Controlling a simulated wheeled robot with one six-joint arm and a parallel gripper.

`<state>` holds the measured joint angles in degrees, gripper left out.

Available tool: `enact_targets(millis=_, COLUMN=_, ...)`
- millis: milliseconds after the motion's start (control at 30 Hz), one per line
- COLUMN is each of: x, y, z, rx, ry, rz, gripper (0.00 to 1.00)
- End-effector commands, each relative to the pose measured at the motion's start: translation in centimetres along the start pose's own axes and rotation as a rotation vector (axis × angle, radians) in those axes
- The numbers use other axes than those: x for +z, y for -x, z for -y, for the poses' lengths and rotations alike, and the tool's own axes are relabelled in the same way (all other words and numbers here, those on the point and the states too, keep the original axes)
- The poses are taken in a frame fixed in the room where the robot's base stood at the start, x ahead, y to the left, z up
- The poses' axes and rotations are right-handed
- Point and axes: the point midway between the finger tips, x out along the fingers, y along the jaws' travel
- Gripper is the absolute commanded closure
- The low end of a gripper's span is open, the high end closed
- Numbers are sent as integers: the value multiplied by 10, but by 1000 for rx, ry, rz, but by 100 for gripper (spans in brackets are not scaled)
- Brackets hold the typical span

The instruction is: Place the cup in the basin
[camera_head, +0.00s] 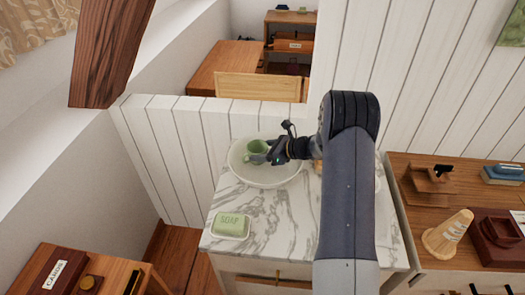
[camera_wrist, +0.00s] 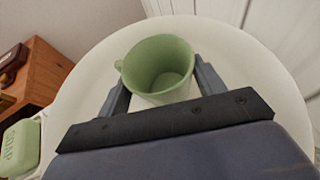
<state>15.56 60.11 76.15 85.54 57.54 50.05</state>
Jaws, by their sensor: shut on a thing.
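A green cup (camera_head: 256,150) is held by my gripper (camera_head: 262,157) over the white round basin (camera_head: 265,183) on the marble counter. In the wrist view the cup (camera_wrist: 158,68) stands upright, mouth up, between the two fingers of my gripper (camera_wrist: 160,82), with its handle to the left. The basin (camera_wrist: 85,75) fills the background around it. The cup's lower part is hidden behind my gripper in the wrist view, and I cannot tell whether its base touches the basin floor.
A green soap bar (camera_head: 230,225) lies on a white dish at the front left of the marble counter (camera_head: 275,225). A white plank wall (camera_head: 185,150) stands behind. A wooden cabinet (camera_head: 405,190) with several objects is at the right. The counter's front middle is clear.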

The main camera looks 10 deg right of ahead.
Motion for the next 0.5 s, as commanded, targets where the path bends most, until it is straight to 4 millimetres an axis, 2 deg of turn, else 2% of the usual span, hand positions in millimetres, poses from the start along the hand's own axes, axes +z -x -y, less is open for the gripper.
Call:
enact_targets(millis=100, x=-4, y=-2, z=0, rx=0, ry=0, rz=1, gripper=64)
enact_targets(millis=133, x=-4, y=-2, z=0, rx=0, ry=0, rz=0, gripper=35)
enact_targets(millis=400, x=-3, y=-1, z=0, rx=1, ry=-1, rz=0, gripper=13)
enact_targets(millis=500, x=-3, y=-1, z=0, rx=1, ry=-1, rz=0, gripper=13)
